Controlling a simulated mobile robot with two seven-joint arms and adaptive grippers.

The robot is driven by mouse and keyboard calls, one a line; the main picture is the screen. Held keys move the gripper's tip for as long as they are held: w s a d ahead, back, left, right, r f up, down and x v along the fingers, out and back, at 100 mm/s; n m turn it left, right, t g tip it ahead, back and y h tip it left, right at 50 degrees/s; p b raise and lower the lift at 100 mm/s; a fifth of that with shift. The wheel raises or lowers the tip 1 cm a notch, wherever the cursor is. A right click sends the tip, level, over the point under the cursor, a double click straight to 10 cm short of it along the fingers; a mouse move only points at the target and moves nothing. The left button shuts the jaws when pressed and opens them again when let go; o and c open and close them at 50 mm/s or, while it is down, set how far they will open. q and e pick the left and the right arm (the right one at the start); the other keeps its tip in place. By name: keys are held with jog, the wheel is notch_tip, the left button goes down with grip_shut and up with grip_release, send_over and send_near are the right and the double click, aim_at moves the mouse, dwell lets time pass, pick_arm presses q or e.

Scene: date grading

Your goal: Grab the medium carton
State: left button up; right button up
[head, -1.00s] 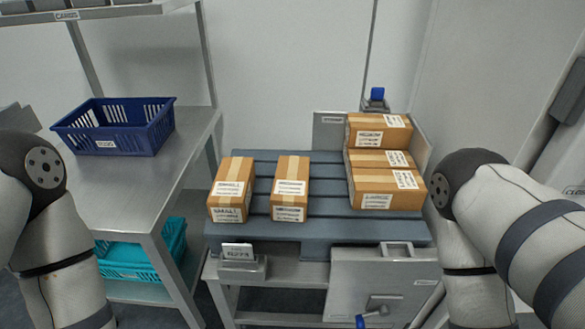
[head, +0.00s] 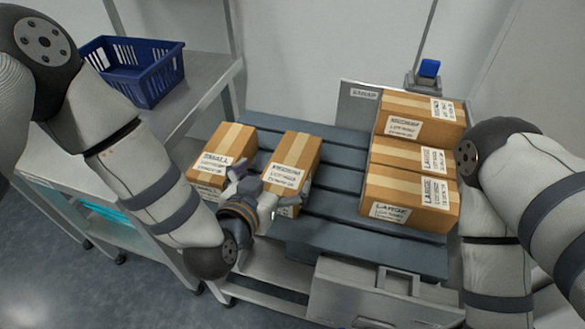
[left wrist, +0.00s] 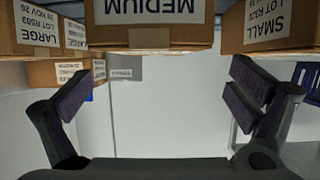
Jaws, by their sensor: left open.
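The medium carton (head: 297,150) is a brown box with pale tape and a white label, standing on the slatted grey pallet (head: 335,205) between the small carton and the large stack. My left gripper (head: 272,184) is open at its near end, one finger towards each side, and hides part of its front. In the left wrist view the medium carton (left wrist: 150,38) appears upside down at the top centre, ahead of and between the spread fingers (left wrist: 160,92). I see no grip on it. My right arm is at the right; its gripper is out of view.
The small carton (head: 222,155) stands close left of the medium one. At the right is a stack with large cartons (head: 405,190) and another carton (head: 420,112) labelled medium on top. A blue crate (head: 150,80) sits on the left shelf. Pallet slats between cartons and stack are clear.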

aim_at(290, 163)
pick_arm(q)
jog(key=x, duration=0.4)
jog(key=b+x, duration=0.1)
jog(key=x, duration=0.2)
jog(key=shift+d, duration=0.35)
jog(key=shift+r, duration=0.1)
jog(key=c, duration=1.8)
